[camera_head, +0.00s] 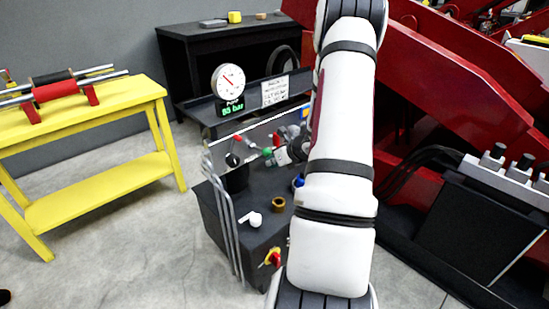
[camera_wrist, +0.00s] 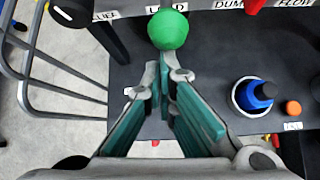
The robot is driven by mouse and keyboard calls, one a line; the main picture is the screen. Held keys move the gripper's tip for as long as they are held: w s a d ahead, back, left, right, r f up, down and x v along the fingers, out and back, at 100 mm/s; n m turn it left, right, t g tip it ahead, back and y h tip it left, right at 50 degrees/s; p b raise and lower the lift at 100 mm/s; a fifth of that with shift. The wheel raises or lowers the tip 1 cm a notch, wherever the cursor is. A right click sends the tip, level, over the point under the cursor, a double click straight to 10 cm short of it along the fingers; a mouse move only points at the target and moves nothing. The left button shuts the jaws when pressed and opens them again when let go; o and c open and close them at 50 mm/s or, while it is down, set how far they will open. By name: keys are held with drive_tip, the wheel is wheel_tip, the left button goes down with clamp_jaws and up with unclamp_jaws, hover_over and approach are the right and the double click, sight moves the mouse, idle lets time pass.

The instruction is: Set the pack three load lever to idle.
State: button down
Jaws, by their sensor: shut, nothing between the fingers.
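The load lever shows in the wrist view as a round green knob (camera_wrist: 168,29) in front of a partly covered label that appears to read LOAD. Its stem is hidden behind the knob. My gripper (camera_wrist: 163,75) has its two teal-padded fingers together at the tips with nothing between them. The tips sit just below the knob in the picture, and I cannot tell whether they touch it. In the head view a small green knob (camera_head: 268,152) shows left of my arm, over the dark power pack (camera_head: 228,215). No idle mark or pack number is readable.
A black knob (camera_wrist: 72,12) is left of the lever, and a blue knob (camera_wrist: 262,91) and an orange button (camera_wrist: 293,108) are right. Bent grey rails (camera_head: 222,215) edge the pack. A gauge (camera_head: 229,81) stands behind. A yellow bench (camera_head: 95,110) is left, red machinery (camera_head: 455,75) right.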

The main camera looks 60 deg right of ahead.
drive_tip(key=shift+w+r+g+p, duration=0.15)
drive_tip(key=shift+r+g+p, duration=0.35)
drive_tip(key=shift+r+p, duration=0.75)
